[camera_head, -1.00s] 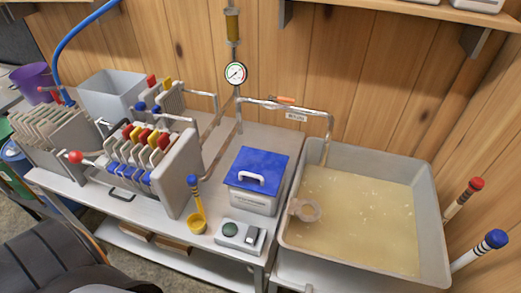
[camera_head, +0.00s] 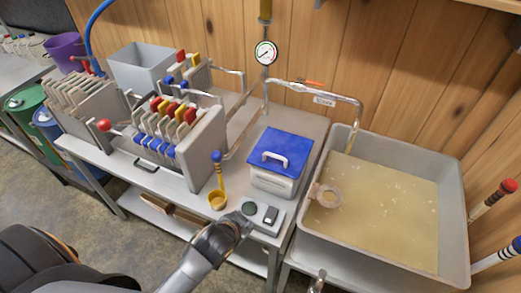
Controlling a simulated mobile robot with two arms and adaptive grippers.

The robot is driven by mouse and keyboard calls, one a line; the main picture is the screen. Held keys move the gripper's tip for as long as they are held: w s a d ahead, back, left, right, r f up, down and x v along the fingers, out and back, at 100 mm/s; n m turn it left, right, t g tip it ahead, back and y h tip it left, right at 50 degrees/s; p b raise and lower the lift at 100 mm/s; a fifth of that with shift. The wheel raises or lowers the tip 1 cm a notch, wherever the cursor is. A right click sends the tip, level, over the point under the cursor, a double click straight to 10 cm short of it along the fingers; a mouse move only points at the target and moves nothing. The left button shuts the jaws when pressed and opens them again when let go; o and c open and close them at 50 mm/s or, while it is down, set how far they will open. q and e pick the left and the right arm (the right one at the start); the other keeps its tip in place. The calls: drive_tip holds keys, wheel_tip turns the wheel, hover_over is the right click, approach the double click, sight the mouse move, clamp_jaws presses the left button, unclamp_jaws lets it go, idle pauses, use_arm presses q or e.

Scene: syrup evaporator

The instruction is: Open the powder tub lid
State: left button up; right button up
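The powder tub (camera_head: 275,183) is a pale grey box on the metal bench. Its blue lid (camera_head: 292,144) is shut flat on top and carries a white handle (camera_head: 274,159). A grey and black arm comes up from the lower left; I take it as my left one. Its gripper end (camera_head: 238,220) is in front of the tub, to its lower left, over the front edge of the bench near the small grey device. It is apart from the lid and handle. Its fingers are too small and dark to tell open or shut. My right gripper is not in view.
A grey device (camera_head: 262,216) with a green button sits before the tub. A yellow scoop (camera_head: 217,199) with a blue-topped handle stands left of it. The filter press (camera_head: 203,148) rises further left. A large pan of tan liquid (camera_head: 455,215) is at right. A pipe and gauge (camera_head: 265,53) stand behind.

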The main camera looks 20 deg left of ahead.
use_arm(q)
drive_tip(key=w+d+r+m+t+h, duration=0.25)
drive_tip(key=w+r+m, duration=0.2)
drive_tip(key=r, duration=0.35)
drive_tip(key=w+d+r+m+t+h, duration=0.1)
drive_tip(key=w+d+r+m+t, duration=0.25)
drive_tip(key=w+r, duration=0.35)
drive_tip(key=w+d+r+m+t+h, duration=0.25)
drive_tip(key=w+r+t, duration=0.2)
drive_tip(key=r, duration=0.45)
drive_tip(key=s+d+r+m+g+h, duration=0.3)
drive_tip(key=d+r+m+g+h, duration=0.3)
drive_tip(key=d+r+m+h, duration=0.95)
drive_tip(key=s+d+f+m+g+y, duration=0.2)
drive_tip(key=s+f+m+g, duration=0.3)
drive_tip(key=m+g, duration=0.65)
drive_tip(key=m+t+y, duration=0.1)
drive_tip(key=m+y, duration=1.1)
drive_tip(key=y, duration=0.7)
approach(271, 156)
drive_tip(key=f+p, duration=0.1)
drive_tip(key=f, duration=0.1)
drive_tip(key=w+f+p, duration=0.1)
drive_tip(key=f, duration=0.2)
drive_tip(key=f+p, duration=0.1)
drive_tip(key=f, duration=0.1)
drive_tip(key=shift+w+f+p, duration=0.2)
drive_tip(key=shift+w+p, duration=0.15)
